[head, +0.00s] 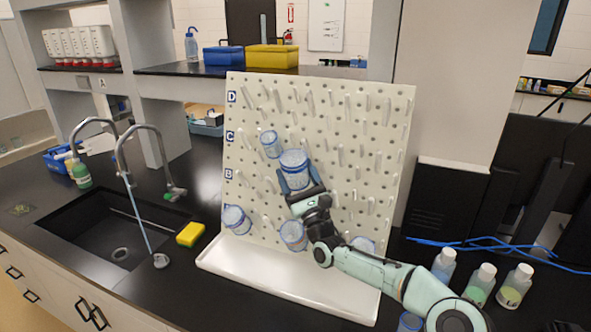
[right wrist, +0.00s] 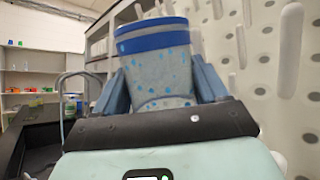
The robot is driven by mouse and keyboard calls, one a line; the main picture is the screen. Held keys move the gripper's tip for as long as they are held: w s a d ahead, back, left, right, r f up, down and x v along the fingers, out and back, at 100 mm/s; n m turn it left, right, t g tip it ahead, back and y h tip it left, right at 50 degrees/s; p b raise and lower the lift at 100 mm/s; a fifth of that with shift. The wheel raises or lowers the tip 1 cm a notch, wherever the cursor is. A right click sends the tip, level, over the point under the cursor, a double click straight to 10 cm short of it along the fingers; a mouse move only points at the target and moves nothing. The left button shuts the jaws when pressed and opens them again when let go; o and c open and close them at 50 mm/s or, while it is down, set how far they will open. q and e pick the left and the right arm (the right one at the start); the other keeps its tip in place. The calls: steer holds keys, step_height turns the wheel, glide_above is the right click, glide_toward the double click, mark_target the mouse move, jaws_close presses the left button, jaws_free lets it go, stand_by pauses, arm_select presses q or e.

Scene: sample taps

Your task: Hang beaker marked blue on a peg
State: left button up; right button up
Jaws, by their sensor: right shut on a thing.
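My right gripper (head: 296,180) is shut on a clear beaker (head: 293,161) in front of the pegboard (head: 315,85). In the right wrist view the held beaker (right wrist: 157,68) has a broad blue band near its upper end and blue speckles, with a finger on each side. White pegs stand close to its right there. I cannot tell whether it touches a peg. Other clear, blue-tinted beakers are at the board: one up and left of the held one (head: 270,144), one at lower left (head: 236,219), one lower middle (head: 293,235) and one partly behind my arm (head: 363,244). My left gripper is not in view.
A white tray (head: 225,257) runs along the board's foot. The sink (head: 95,235) and a yellow sponge (head: 190,234) lie left. Capped bottles (head: 480,285) and blue cables (head: 500,244) are right. Another beaker (head: 410,321) stands at the front edge beside my arm.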

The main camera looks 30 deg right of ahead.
steer(key=shift+w+d+f, duration=0.15)
steer(key=shift+f, duration=0.5)
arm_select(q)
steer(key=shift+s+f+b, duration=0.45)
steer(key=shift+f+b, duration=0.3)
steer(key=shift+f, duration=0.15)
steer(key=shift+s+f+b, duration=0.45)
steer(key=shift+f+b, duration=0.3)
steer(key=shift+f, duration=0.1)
arm_select(e)
step_height(320, 180, down, 6)
steer(key=w+d, duration=0.1)
steer(key=shift+d, duration=0.2)
steer(key=shift+w, duration=0.15)
steer(key=o, duration=1.1)
steer(key=shift+c, duration=0.2)
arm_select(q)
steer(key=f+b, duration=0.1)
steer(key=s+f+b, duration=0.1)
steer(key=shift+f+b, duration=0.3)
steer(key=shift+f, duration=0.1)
arm_select(e)
steer(key=v, duration=0.7)
steer(key=shift+s+f, duration=0.2)
steer(key=shift+s, duration=0.05)
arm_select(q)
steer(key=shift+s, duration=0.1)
